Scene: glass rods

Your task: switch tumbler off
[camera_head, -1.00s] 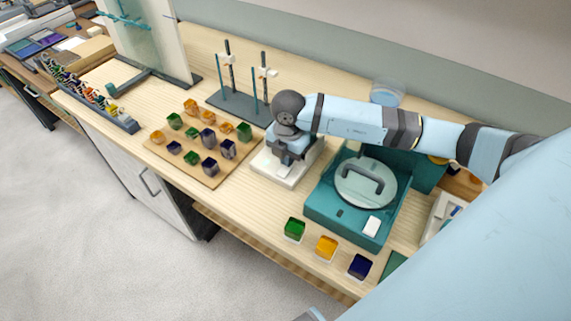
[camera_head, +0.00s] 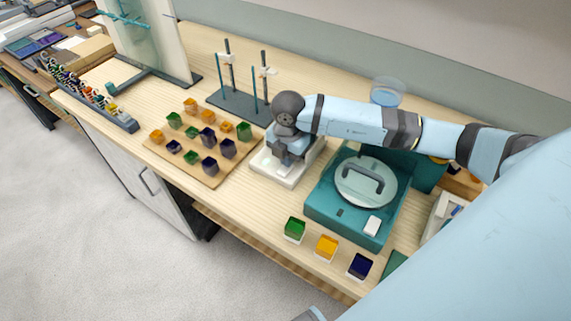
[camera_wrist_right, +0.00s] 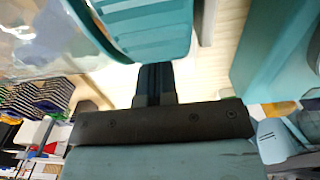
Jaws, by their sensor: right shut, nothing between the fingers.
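A small device with a white base (camera_head: 268,168) stands on the bench, mostly hidden under my right wrist. To its right is a teal machine (camera_head: 325,208) with a round handled lid (camera_head: 352,192) and a white switch (camera_head: 373,226) on its front right corner. I cannot tell for sure which is the tumbler. My right gripper (camera_head: 287,157) points down over the white base. In the right wrist view its fingers (camera_wrist_right: 155,84) are shut and empty, beside a rounded teal body (camera_wrist_right: 145,25). Whether they touch it is unclear. My left gripper is not in view.
Green (camera_head: 294,229), amber (camera_head: 326,247) and dark blue (camera_head: 360,266) blocks lie along the front edge. A wooden board (camera_head: 205,178) with several coloured blocks lies left of the white base. A rod stand (camera_head: 235,108) is behind. A clear dish (camera_head: 388,91) sits near the wall.

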